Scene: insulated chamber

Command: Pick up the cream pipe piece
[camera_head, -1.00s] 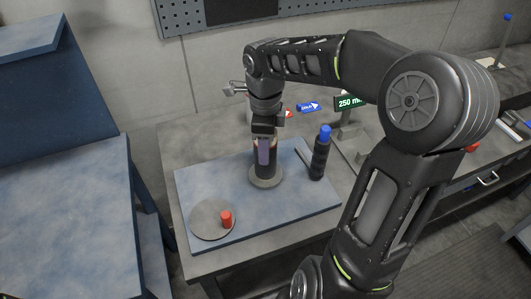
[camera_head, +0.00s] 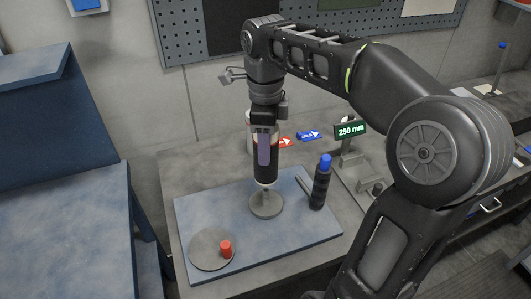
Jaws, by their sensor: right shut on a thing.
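My right gripper (camera_head: 265,148) is shut on an upright dark-sleeved pipe piece (camera_head: 266,172) with a cream lower end. One gripper finger covers part of its front, and the far side is hidden. The pipe's lower end is just above a round grey base (camera_head: 266,207) with a short post, on the blue mat (camera_head: 215,200). From this angle I cannot tell whether the pipe clears the post fully. My left gripper is not in view.
A dark cylinder with a blue top (camera_head: 321,183) stands right of the base. A grey disc (camera_head: 207,261) with a red peg (camera_head: 226,248) is front left. A stand with a green "250 mm" display (camera_head: 350,129) and red and blue labels are behind. A blue surface (camera_head: 60,220) lies left.

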